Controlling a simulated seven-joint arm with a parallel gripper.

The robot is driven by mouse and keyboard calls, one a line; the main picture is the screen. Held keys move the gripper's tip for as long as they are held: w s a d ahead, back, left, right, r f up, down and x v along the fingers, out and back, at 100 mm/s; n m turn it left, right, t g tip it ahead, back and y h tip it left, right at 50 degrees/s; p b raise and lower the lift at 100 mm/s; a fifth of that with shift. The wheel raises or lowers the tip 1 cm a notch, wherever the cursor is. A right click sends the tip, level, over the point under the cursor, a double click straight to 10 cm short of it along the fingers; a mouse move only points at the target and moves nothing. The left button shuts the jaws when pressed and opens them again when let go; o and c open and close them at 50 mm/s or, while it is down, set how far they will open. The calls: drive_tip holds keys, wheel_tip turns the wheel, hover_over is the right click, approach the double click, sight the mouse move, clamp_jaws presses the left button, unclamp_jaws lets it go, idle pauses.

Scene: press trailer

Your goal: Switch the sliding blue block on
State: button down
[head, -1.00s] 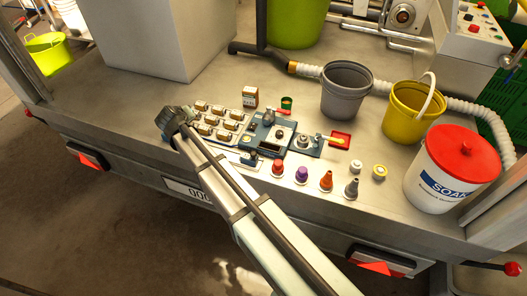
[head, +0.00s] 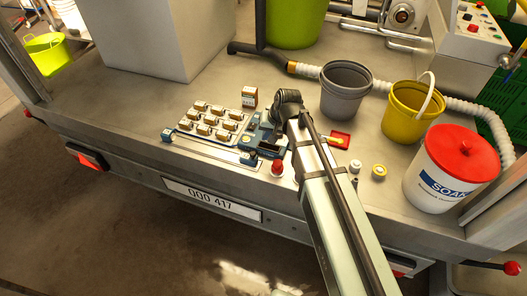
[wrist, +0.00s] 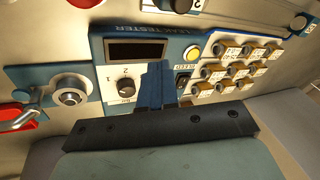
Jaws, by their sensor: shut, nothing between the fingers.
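A keypad of brown-and-white buttons (head: 212,118) lies behind the strip. A red button (head: 277,168) stands to the right of the strip.

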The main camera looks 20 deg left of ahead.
drive_tip(key=s+d+r+m+g+y, duration=0.1)
drive_tip(key=s+d+r+y, duration=0.1)
drive_tip(key=d, duration=0.3)
drive_tip(key=s+d+r+m+g+y, duration=0.1)
drive_tip(key=s+d+r+y, duration=0.1)
drive_tip(key=d, duration=0.4)
drive_tip(key=shift+d+r, duration=0.15)
drive_tip(key=shift+r, duration=0.5)
drive_tip(key=x, duration=1)
drive_tip(key=shift+s+f, duration=0.1)
drive_tip(key=shift+s, duration=0.05)
drive_tip(key=shift+s+a+f, duration=0.1)
drive_tip(key=shift+s+a, duration=0.05)
drive_tip(key=shift+a, duration=1.1)
drive_tip(key=shift+s+a+f, duration=0.15)
drive_tip(key=shift+a, duration=0.65)
drive_tip(key=a, duration=2.3)
drive_tip(key=shift+a, duration=0.25)
